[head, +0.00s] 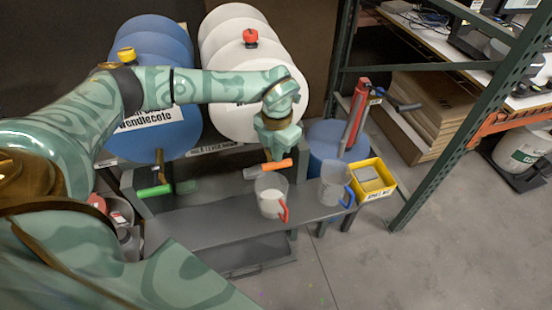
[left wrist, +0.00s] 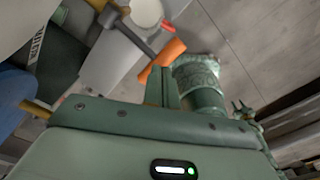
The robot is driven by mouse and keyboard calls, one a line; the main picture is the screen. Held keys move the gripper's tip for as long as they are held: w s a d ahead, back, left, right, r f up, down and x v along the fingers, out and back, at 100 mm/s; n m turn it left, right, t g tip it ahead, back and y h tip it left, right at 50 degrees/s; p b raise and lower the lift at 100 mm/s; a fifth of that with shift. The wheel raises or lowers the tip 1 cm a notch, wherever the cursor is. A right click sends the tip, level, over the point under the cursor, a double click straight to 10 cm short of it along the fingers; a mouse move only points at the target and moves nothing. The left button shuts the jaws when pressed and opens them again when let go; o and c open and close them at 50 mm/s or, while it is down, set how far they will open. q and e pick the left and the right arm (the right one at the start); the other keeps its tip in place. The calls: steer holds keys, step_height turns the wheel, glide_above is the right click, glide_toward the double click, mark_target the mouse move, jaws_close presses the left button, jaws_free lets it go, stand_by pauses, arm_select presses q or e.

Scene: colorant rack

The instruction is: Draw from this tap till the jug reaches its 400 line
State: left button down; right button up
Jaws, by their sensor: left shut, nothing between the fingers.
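My left gripper (head: 273,154) is shut and empty, just above the orange tap handle (head: 268,168) of the white drum (head: 243,75). In the left wrist view the shut fingers (left wrist: 162,78) lie right beside the orange handle (left wrist: 165,57); I cannot tell whether they touch. A clear jug with a red-orange handle (head: 271,195) stands upright below the tap on the grey bench, with white liquid in its lower part. It also shows in the left wrist view (left wrist: 146,12). Its scale lines are too small to read. My right gripper is not in view.
A clear jug with a blue handle (head: 334,183) stands to the right on the bench (head: 220,229). A yellow bin (head: 378,189) is beside it. A green tap handle (head: 154,191) sits below the blue drum (head: 163,135) at left. A green rack post (head: 440,120) rises at right.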

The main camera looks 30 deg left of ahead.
arm_select(q)
steer(key=shift+f+b, duration=0.5)
steer(key=shift+f, duration=0.95)
steer(key=shift+r, duration=0.15)
step_height(320, 180, up, 4)
steer(key=p, duration=0.3)
steer(key=shift+p, duration=0.35)
steer(key=shift+f, duration=0.3)
step_height(320, 180, up, 5)
steer(key=p, duration=0.4)
stand_by(0.6)
